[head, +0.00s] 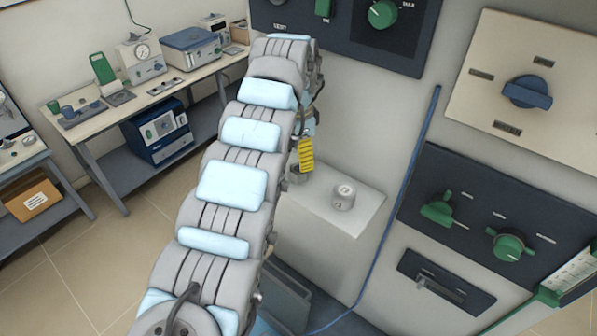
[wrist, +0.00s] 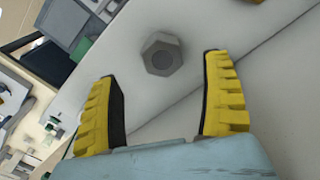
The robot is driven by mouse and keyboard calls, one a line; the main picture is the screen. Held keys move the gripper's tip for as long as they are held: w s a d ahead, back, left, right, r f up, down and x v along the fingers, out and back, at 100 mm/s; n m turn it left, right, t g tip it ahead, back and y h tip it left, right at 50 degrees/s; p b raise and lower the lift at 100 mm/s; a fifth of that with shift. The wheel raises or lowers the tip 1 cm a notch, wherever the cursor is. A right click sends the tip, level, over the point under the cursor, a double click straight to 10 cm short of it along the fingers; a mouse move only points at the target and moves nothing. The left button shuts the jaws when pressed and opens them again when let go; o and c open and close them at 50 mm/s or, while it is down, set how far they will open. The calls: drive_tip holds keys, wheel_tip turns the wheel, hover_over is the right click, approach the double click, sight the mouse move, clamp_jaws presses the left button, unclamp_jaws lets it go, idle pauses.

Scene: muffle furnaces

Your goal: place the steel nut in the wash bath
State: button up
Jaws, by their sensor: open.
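The steel nut (wrist: 162,53) is a grey hexagonal piece with a round centre. In the wrist view it rests on a pale surface, ahead of my gripper (wrist: 163,90) and apart from both yellow fingers. My gripper is open with nothing between the fingers. In the head view one yellow finger of it (head: 306,155) shows beside a white ledge (head: 315,206). A small grey piece (head: 343,197) on this ledge, right of the finger, looks like the nut. My arm hides most of the gripper there. I cannot identify the wash bath.
A dark grey open box (head: 286,297) sits low beside my arm, below the ledge. A blue cable (head: 398,187) hangs right of the ledge. Furnace panels with a green knob (head: 509,246) and a blue knob (head: 527,92) stand at the right. A bench (head: 130,103) with instruments is at the left.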

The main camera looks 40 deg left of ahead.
sight(298, 173)
drive_tip(key=shift+w+f+p, duration=0.15)
drive_tip(key=shift+f+p, duration=0.4)
drive_tip(key=shift+f, duration=0.8)
drive_tip(key=shift+w+f+p, duration=0.1)
drive_tip(key=shift+f+p, duration=0.45)
drive_tip(key=shift+f, duration=0.8)
drive_tip(key=c, duration=1.4)
